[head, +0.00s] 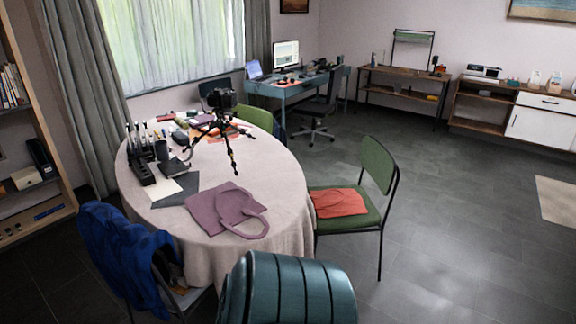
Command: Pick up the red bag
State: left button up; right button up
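A flat red-orange bag (338,202) with a looped handle lies on the seat of a green chair (378,165). The chair stands at the right side of the round table (285,195). A purple bag (220,207) with a similar looped handle lies flat on the table near its front edge. Neither of my grippers is in the head view.
A camera on a small black tripod (220,120) stands on the table. A large teal ribbed object (290,290) is close in front. A chair with a blue jacket (122,258) is at the front left. The grey floor (460,240) right of the green chair is clear.

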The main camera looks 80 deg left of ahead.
aim_at(330, 203)
jog(key=j+u, duration=0.1)
jog(key=u, duration=2.95)
jog(key=l, duration=0.1)
